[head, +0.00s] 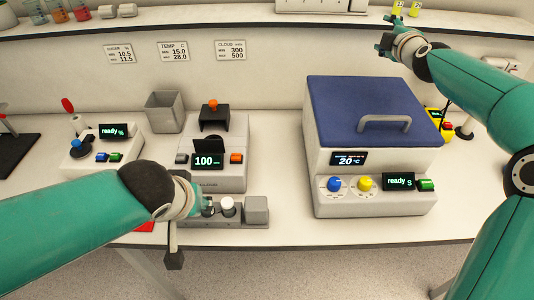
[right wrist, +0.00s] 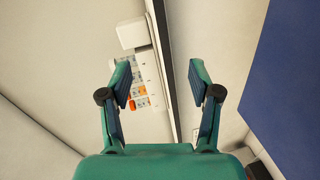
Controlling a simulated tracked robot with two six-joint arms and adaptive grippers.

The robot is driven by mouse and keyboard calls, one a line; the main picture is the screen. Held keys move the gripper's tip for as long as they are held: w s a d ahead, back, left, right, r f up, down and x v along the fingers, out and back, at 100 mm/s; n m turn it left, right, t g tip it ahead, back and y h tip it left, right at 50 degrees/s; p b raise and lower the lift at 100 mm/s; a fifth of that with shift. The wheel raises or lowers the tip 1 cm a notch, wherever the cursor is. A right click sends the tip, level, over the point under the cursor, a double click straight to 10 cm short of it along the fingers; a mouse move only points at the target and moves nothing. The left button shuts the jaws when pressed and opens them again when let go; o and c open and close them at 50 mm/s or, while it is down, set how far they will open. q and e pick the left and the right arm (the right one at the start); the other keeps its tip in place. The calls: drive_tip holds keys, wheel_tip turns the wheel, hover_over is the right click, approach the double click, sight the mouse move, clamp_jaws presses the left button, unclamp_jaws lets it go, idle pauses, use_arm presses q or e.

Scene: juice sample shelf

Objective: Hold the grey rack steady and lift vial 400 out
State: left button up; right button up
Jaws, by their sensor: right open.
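The grey rack (head: 240,223) lies near the front edge of the bench, with a raised grey block (head: 256,209) at its right end. I cannot read which is vial 400. My left gripper (head: 182,222) is at the rack's left end and hides that part. Whether its fingers are closed on the rack does not show. My right gripper (head: 388,38) is raised at the upper shelf, far from the rack. In the right wrist view it is open and empty (right wrist: 160,84).
The cloud meter (head: 212,180) reading 100 stands behind the rack. A blue-lidded unit (head: 370,110) stands to the right. A grey bin (head: 165,112) is behind. The bench between rack and blue-lidded unit is clear.

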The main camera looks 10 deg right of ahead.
drive_tip(key=s+a+f+n+g+y, duration=0.1)
drive_tip(key=a+f+n+g+y, duration=0.2)
drive_tip(key=a, duration=0.7)
drive_tip(key=s+a+f+n+g+y, duration=0.1)
drive_tip(key=a+n+y, duration=0.25)
drive_tip(key=a, duration=0.55)
drive_tip(key=s+a+f+n+g+y, duration=0.1)
drive_tip(key=a+f+n+g+y, duration=0.3)
drive_tip(key=a, duration=0.6)
drive_tip(key=n+g+h, duration=0.7)
drive_tip(key=n+g, duration=0.1)
drive_tip(key=n, duration=0.1)
approach(256, 203)
wheel_tip(256, 203, down, 11)
drive_tip(key=shift+s+f, duration=0.1)
drive_tip(key=shift+s, duration=0.05)
drive_tip(key=shift+c, duration=0.3)
drive_tip(key=c, duration=1)
